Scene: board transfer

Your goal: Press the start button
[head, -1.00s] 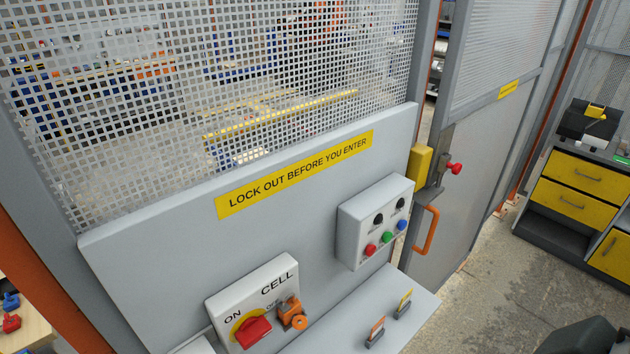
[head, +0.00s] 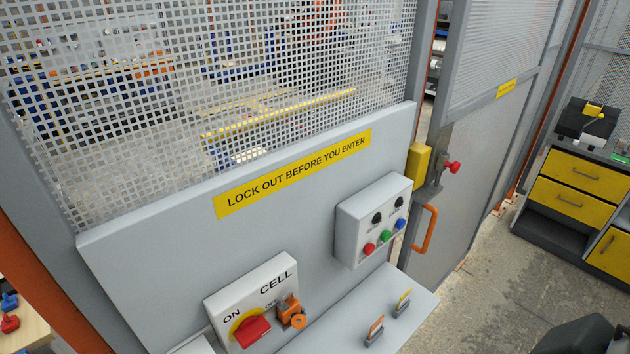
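A light grey button box (head: 350,232) is fixed to the right part of the grey panel in the head view. On its face are a red button (head: 369,249), a green button (head: 386,236) and a blue button (head: 400,223) in a row. Two dark round lamps (head: 377,218) sit above them, and both look unlit. The small labels are too small to read, so I cannot confirm which button is start.
Lower left, a CELL switch box (head: 275,272) has a red handle (head: 252,331) and an orange lock (head: 291,312). A grey shelf (head: 345,318) below carries two small tagged items. Right of the panel are a yellow latch box (head: 419,167) and an orange door handle (head: 425,229).

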